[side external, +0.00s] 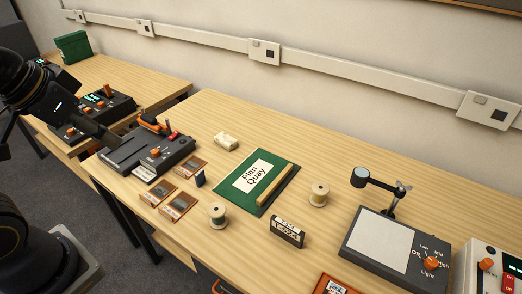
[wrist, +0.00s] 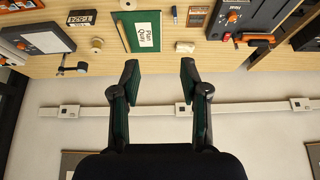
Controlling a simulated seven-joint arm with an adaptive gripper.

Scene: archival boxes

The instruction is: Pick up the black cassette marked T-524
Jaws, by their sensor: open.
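The black cassette (side external: 288,231) stands on the wooden table, right of the green folder and near the front, with a white label reading T-524. In the wrist view the cassette (wrist: 81,17) is at the top left, its label upside down. My gripper (wrist: 159,72) is open and empty in the wrist view, its two fingers wide apart with the wall and table edge behind them. In the side view my arm's dark end is at the upper left, over the left part of the tables, far from the cassette.
The green Plan Quay folder (side external: 240,188) lies left of the cassette, with thread spools (side external: 319,194) on either side. A light panel with a magnifier (side external: 378,246) stands to the right. A grey device (side external: 147,152) and brown-framed cards (side external: 178,205) lie left.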

